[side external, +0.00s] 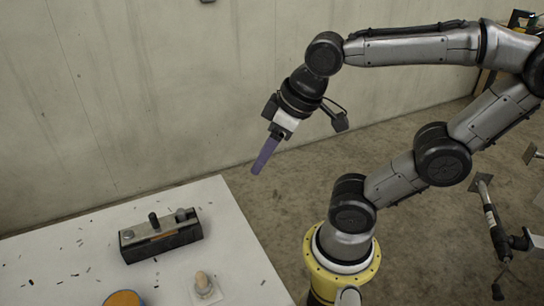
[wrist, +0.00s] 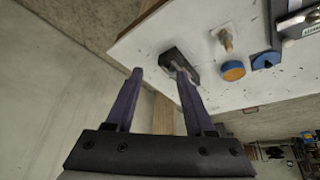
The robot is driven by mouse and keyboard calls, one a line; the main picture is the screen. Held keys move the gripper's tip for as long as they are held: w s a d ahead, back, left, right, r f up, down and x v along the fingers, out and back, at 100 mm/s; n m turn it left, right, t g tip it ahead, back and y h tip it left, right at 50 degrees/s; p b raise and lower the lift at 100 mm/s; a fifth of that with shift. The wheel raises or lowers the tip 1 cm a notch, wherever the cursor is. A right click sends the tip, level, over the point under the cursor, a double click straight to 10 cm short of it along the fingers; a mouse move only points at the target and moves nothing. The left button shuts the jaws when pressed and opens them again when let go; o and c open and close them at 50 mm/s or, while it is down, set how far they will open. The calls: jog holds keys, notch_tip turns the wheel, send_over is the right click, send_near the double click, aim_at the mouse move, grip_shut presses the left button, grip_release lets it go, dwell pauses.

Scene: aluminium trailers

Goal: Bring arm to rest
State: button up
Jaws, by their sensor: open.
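My gripper (side external: 258,170) has purple fingers and hangs above the floor, just past the back right corner of the white table, higher than the tabletop. In the wrist view the two fingers of my gripper (wrist: 158,73) stand apart with nothing between them, so it is open and empty. My arm is raised and bent, reaching left from its yellow base ring.
The white table (side external: 225,236) bears a black block-like fixture (side external: 160,238), a small peg on a pale plate (side external: 203,286) and an orange-topped blue round piece (side external: 124,298). Small dark bits are scattered on it. A concrete wall (side external: 140,90) stands behind.

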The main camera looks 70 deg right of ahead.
jog(key=shift+s+d+f+m, duration=0.1)
jog(key=shift+s+f+m, duration=0.25)
jog(key=shift+s, duration=0.4)
